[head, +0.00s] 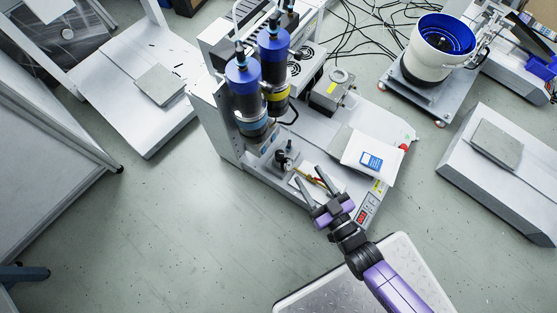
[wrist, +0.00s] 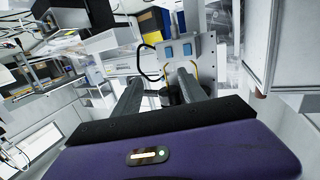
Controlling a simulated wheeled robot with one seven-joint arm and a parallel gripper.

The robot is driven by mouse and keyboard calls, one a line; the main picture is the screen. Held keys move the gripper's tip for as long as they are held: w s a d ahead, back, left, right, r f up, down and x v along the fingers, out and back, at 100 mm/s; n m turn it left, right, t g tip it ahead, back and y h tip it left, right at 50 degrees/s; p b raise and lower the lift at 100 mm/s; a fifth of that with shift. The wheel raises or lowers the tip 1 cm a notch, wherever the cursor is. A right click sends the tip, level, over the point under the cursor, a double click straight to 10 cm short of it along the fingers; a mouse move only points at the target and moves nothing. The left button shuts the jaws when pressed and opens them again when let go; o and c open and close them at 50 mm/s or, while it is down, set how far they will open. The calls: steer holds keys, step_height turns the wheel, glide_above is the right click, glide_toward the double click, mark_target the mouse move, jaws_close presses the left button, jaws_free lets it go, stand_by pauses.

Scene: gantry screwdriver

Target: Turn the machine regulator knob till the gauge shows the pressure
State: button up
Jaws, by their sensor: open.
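The machine (head: 240,140) stands in the middle of the head view, with two blue-capped cylinders (head: 272,48) on it. A small dark regulator knob (head: 283,158) sits low at its front, below the cylinders. The small round fitting beside it may be the gauge, but its reading is too small to tell. My gripper (head: 310,176) is open, with its two grey fingers pointing up towards the regulator, just right of and below it, apparently apart from it. In the wrist view, both fingers (wrist: 158,88) show spread, and a dark part shows between them that I cannot identify for certain.
A white packet with a blue label (head: 371,160) lies on the machine's deck, right of my gripper. A red-digit display (head: 362,215) is on the front edge. A blue-lined bowl (head: 443,38) stands at the upper right.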

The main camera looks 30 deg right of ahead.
steer(key=b, duration=0.9)
glide_toward(282, 158)
steer(key=shift+t, duration=0.4)
steer(key=w, duration=0.4)
steer(key=shift+w+f, duration=0.15)
steer(key=shift+f, duration=0.15)
steer(key=shift+w+a+b, duration=0.2)
steer(key=shift+w+b, duration=0.85)
steer(key=shift+w, duration=2.9)
steer(key=shift+c, duration=0.4)
jaws_close()
